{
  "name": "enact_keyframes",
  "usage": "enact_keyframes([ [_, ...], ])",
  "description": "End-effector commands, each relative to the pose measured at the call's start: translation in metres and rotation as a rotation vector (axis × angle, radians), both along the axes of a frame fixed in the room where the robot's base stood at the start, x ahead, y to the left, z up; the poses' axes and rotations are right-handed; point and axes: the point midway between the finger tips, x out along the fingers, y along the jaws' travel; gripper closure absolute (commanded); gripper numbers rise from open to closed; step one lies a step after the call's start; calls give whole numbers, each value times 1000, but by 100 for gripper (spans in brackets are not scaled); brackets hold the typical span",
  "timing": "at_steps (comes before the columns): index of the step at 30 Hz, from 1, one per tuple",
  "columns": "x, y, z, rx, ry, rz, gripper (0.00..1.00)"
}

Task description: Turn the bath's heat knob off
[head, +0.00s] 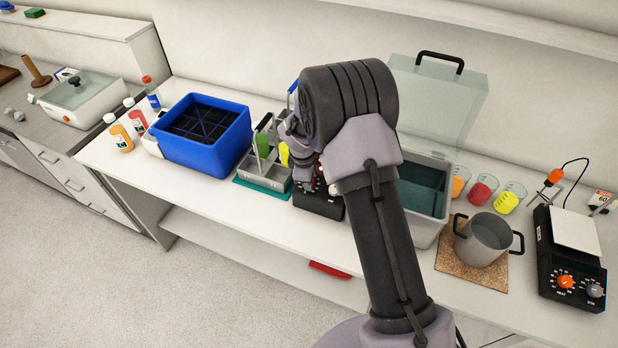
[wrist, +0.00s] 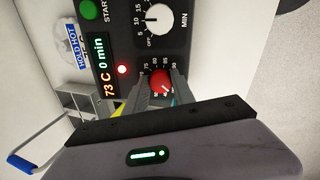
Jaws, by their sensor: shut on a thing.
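The bath (head: 430,232) is a grey tub of dark teal water with its clear lid (head: 440,95) raised, partly hidden behind my arm in the head view. Its black control panel (head: 318,203) is at the tub's left; it also fills the top of the wrist view (wrist: 205,30). The red heat knob (wrist: 160,80) lies between the fingers of my gripper (wrist: 160,90), which is shut on it. The white mark on the knob is too small to read against the dial numbers. The display (wrist: 106,68) reads 73 C and 0 min, beside a lit red light (wrist: 122,69).
A white MIN knob (wrist: 158,17) and a green START button (wrist: 88,9) are on the panel. A grey rack (head: 265,172) and a blue crate (head: 203,165) stand left. Right are a steel pot (head: 480,243), several beakers and a hotplate (head: 570,260).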

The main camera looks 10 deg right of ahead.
Motion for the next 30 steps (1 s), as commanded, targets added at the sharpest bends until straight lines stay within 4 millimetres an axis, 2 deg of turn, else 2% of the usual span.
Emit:
enact_keyframes([
  [3,0,0,0,0,-1,0,100],
  [4,0,0,0,0,-1,0,68],
  [7,0,0,0,0,-1,0,48],
  [16,0,0,1,0,0,0,48],
  [20,-2,2,13,0,-2,0,48],
  [23,-6,5,34,1,-4,1,48],
  [30,-23,16,111,0,-4,1,48],
])
